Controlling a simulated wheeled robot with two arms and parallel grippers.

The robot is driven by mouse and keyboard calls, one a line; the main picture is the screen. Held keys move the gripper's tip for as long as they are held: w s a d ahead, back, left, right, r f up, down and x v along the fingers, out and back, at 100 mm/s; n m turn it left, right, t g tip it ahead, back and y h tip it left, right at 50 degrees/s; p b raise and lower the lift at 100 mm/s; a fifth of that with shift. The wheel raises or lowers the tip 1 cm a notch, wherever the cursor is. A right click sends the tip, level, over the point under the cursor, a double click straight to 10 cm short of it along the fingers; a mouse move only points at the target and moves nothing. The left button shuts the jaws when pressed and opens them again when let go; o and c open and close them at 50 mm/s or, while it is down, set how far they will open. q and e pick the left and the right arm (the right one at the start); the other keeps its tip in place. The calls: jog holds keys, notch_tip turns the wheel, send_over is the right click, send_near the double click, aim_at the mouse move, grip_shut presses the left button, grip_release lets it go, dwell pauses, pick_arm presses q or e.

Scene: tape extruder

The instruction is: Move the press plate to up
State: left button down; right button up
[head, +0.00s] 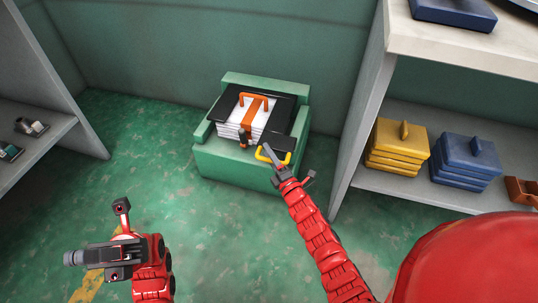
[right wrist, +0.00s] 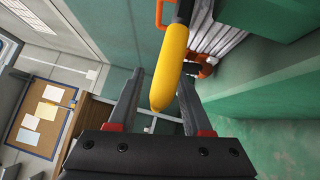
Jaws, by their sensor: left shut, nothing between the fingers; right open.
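The green machine (head: 235,162) stands on the floor at the back wall. On it sit a black plate (head: 276,98) and a stack of white layers (head: 236,118) with an orange handle (head: 254,98). I cannot tell for certain which part is the press plate. A yellow handle (head: 263,156) sticks out at the machine's front right. My right gripper (head: 268,152) is open at this handle. In the right wrist view the yellow handle (right wrist: 170,65) shows between the spread fingers (right wrist: 160,88); contact is unclear. My left gripper (head: 72,258) is shut and empty, away from the machine, over the floor.
A shelf at right holds stacked yellow blocks (head: 397,148) and blue blocks (head: 465,160), with an orange-brown box (head: 520,190) beside them. Another shelf (head: 40,135) with small parts stands at left. The green floor (head: 130,170) between is clear.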

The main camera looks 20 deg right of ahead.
jog(key=shift+c, duration=0.2)
jog(key=c, duration=0.7)
grip_shut()
jog(key=shift+r, duration=0.25)
dwell(0.4)
